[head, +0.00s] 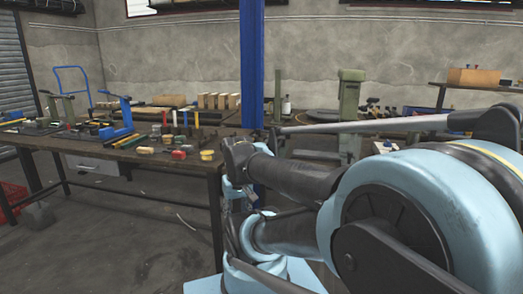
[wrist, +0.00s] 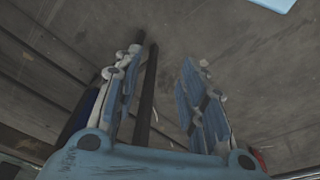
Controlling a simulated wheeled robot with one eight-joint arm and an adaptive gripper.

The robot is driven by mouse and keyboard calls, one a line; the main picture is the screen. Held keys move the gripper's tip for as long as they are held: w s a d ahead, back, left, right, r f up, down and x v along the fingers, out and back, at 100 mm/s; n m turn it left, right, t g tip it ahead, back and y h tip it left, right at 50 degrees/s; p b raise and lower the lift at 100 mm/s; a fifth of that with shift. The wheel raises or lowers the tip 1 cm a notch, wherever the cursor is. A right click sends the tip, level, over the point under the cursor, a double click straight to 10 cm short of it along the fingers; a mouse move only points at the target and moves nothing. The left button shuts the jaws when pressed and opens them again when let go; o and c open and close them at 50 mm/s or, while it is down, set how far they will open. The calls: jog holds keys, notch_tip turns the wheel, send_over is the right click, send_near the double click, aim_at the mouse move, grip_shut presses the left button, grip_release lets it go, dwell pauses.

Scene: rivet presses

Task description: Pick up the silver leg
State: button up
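I cannot make out a silver leg for certain in either view. In the wrist view my gripper (wrist: 164,62) is open, with its two light blue fingers well apart. A dark upright post (wrist: 147,95) shows between the fingers, nearer the left one, apparently beyond them. I cannot tell how far away it is. Nothing is visibly held. In the head view my arm fills the right side and hides much of what is behind it; my gripper is not clear there.
A workbench (head: 212,172) on the left carries several tools, coloured-handled items and presses. A blue column (head: 251,60) stands behind my arm. A green press (head: 350,105) stands at the back right. A wooden box (head: 473,77) sits on a shelf. Grey floor (head: 120,245) is open at front left.

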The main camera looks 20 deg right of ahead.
jog(key=w+d+r+m+h, duration=0.1)
jog(key=w+d+r+m, duration=0.1)
jog(key=w+d+r, duration=0.4)
jog(key=w+d+r+m+t, duration=0.1)
jog(key=w+d+r, duration=0.1)
jog(key=w+r, duration=0.65)
jog(key=w+d+r+m+h, duration=0.1)
jog(key=w+d+r+m, duration=0.1)
jog(key=w+d+r, duration=0.6)
jog(key=w+d+r+m, duration=0.15)
jog(key=w+d, duration=0.35)
jog(key=w, duration=0.7)
jog(key=shift+m+t+h, duration=0.25)
jog(key=shift+t+h, duration=0.05)
jog(key=x, duration=1.7)
jog(key=shift+a, duration=0.15)
grip_shut()
